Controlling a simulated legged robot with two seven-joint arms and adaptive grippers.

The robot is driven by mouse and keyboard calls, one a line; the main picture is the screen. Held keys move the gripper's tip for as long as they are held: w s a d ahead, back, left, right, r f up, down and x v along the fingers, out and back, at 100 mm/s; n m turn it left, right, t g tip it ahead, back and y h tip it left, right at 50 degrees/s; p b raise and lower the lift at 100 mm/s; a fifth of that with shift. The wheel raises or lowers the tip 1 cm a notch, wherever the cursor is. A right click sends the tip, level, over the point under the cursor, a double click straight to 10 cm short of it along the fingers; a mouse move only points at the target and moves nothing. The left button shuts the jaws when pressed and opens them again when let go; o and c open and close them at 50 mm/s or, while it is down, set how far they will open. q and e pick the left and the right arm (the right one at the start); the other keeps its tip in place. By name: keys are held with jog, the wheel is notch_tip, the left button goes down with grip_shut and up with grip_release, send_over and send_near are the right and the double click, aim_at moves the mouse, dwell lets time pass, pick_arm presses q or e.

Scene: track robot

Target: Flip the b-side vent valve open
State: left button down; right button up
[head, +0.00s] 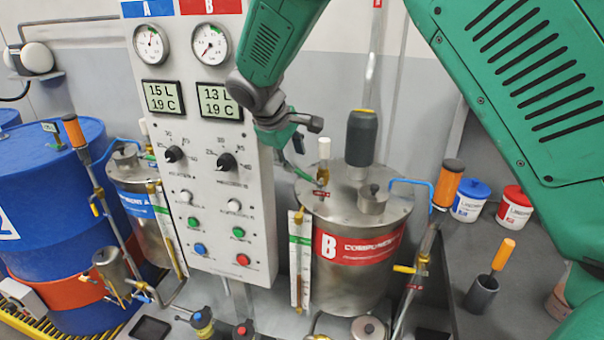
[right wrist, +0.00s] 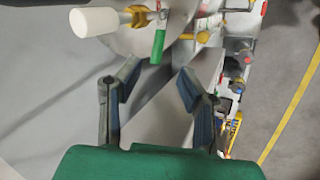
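The B-side tank (head: 355,240), a steel drum with a red "B" label, stands right of the control panel. On its lid is a small brass fitting (head: 323,172) with a white top and a red tag below. A green lever (head: 301,173) shows beside it. In the right wrist view, the white cylinder (right wrist: 92,22), brass fitting (right wrist: 138,17) and green lever (right wrist: 157,46) lie ahead of the fingers. My right gripper (head: 305,142) is open and empty near the fitting; its fingers (right wrist: 158,76) are apart, with the lever just beyond the gap. My left gripper is not in view.
The control panel (head: 203,140) stands left of the tank, close to my right gripper. A blue-handled pipe and orange-handled rod (head: 447,187) stand right of the tank. Blue drums (head: 60,220) are at the left.

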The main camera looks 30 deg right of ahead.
aim_at(302, 173)
jog(key=x, duration=0.8)
jog(key=shift+w+d+f+p, duration=0.1)
jog(key=shift+d+p, duration=0.15)
jog(key=shift+p, duration=0.05)
jog(key=shift+a, duration=0.1)
jog(key=shift+c, duration=0.3)
grip_shut()
